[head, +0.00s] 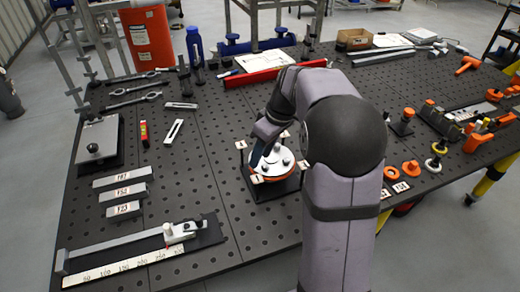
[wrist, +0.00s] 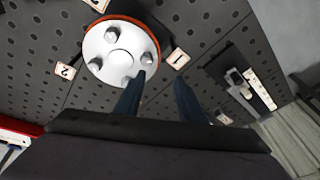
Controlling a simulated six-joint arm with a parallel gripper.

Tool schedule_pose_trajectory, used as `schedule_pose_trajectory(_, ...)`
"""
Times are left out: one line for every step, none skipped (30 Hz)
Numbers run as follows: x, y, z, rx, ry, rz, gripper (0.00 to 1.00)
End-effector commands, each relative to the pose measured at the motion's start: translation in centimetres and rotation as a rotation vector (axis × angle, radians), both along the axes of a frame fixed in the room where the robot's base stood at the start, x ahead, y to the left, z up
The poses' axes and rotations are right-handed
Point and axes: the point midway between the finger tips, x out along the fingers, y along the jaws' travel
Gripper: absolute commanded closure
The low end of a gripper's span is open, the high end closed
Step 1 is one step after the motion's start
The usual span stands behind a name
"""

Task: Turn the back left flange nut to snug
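The white round flange (head: 272,166) with an orange rim sits on a black base plate in the middle of the table. In the wrist view the flange (wrist: 118,54) is at upper left, with several grey nuts around a raised centre. My gripper (wrist: 160,76) is open, its two dark blue fingers apart with nothing seen between them. The left fingertip overlaps the flange edge near the lowest nut (wrist: 127,80); contact cannot be told. The right finger is off the flange. In the head view my arm hides part of the flange, and the back left nut cannot be clearly made out.
Numbered tags surround the flange, one marked 1 (wrist: 180,58). A measuring rail (head: 125,262) lies front left, grey blocks (head: 124,190) left, and a red bar (head: 275,72) behind. Orange knobs and rings (head: 411,168) are at right. Bare perforated table lies left of the flange.

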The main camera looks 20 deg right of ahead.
Motion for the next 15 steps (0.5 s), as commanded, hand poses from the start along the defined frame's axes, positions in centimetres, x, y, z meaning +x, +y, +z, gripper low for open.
schedule_pose_trajectory(1.4,-1.1,0.1,0.006,-0.027,0.036,0.64)
schedule_pose_trajectory(2.1,-1.6,0.4,0.009,-0.045,0.061,0.64)
schedule_pose_trajectory(2.9,-2.1,0.7,0.012,-0.065,0.093,0.64)
schedule_pose_trajectory(3.4,-2.5,0.9,0.012,-0.082,0.114,0.64)
schedule_pose_trajectory(3.9,-2.9,1.1,0.014,-0.094,0.133,0.64)
schedule_pose_trajectory(4.4,-3.3,1.3,0.014,-0.110,0.158,0.64)
schedule_pose_trajectory(4.7,-3.6,1.4,0.014,-0.120,0.172,0.64)
schedule_pose_trajectory(5.0,-3.8,1.6,0.014,-0.131,0.185,0.64)
schedule_pose_trajectory(5.2,-4.0,1.7,0.014,-0.139,0.200,0.64)
schedule_pose_trajectory(5.4,-4.1,1.8,0.015,-0.145,0.208,0.64)
schedule_pose_trajectory(5.5,-4.2,1.8,0.014,-0.149,0.214,0.64)
schedule_pose_trajectory(5.6,-4.3,1.9,0.014,-0.154,0.221,0.64)
schedule_pose_trajectory(5.7,-4.4,2.0,0.014,-0.155,0.224,0.64)
schedule_pose_trajectory(5.7,-4.4,2.0,0.013,-0.157,0.226,0.64)
schedule_pose_trajectory(5.7,-4.4,2.0,0.013,-0.158,0.227,0.64)
